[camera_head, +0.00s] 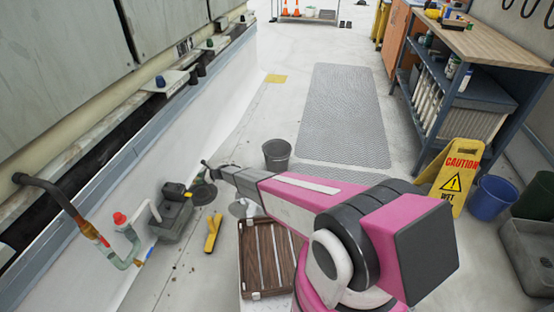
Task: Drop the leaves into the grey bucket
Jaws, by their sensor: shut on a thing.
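The grey bucket (277,154) stands upright on the floor just behind my outstretched arm, near the grey mat. My gripper (208,169) is at the far end of my arm, left of the bucket and over the floor near the drain box. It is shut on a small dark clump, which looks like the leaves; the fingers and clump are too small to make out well. The gripper is clear of the bucket. The inside of the bucket is too dark to tell what it holds. A few dark specks (176,267) lie on the floor at lower left.
A dark grey drain box (174,218) and a yellow tool (213,233) sit left of a brown slatted crate (262,294). A caution sign (456,177) and blue bucket (491,197) stand at right. The grey mat (345,110) is clear.

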